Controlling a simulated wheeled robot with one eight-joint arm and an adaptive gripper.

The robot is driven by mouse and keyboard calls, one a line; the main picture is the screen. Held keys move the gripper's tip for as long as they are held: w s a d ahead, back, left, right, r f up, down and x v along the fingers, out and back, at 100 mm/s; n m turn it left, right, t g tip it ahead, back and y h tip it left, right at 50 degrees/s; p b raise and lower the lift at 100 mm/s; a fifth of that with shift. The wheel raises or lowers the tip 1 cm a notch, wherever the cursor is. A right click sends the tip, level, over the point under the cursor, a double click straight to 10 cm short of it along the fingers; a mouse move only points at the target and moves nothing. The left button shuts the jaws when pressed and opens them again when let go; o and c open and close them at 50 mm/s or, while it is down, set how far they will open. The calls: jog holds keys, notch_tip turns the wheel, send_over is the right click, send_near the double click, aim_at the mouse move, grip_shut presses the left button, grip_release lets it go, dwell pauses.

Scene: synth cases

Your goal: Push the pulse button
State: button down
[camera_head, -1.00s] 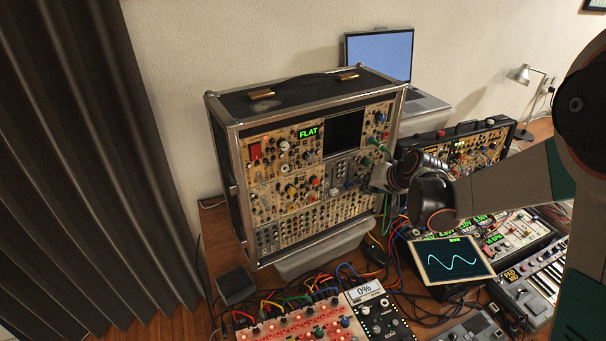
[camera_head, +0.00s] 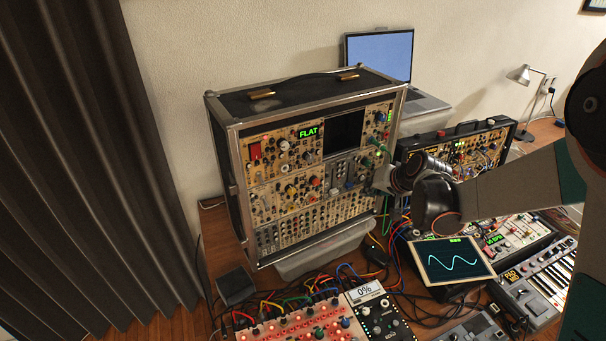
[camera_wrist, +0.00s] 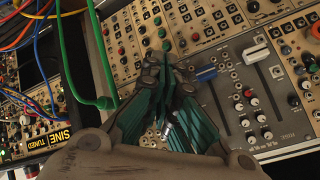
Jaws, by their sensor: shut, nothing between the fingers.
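The tall modular synth case (camera_head: 300,165) stands upright at the centre in the head view, its panel full of knobs and jacks. I cannot tell which control is the pulse button; no label is readable. My gripper (camera_head: 372,184) is at the right side of this panel, over its lower right part. In the wrist view my gripper (camera_wrist: 166,66) is shut and empty, its tips close to the panel. A small green button or knob (camera_wrist: 165,45) shows just beyond the tips, and a blue slider cap (camera_wrist: 206,73) to their right. Whether the tips touch the panel is unclear.
Green cables (camera_wrist: 85,70) hang left of the gripper. A second smaller synth case (camera_head: 470,145) stands at the right, with a scope screen (camera_head: 452,260) below it. Patched modules (camera_head: 300,322) and loose cables crowd the front. A laptop (camera_head: 380,55) is behind.

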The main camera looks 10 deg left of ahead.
jog(key=shift+s+d, duration=0.1)
jog(key=s+d, duration=0.4)
jog(key=shift+s+b, duration=0.15)
jog(key=shift+b, duration=0.15)
jog(key=shift+a, duration=0.1)
dwell(1.8)
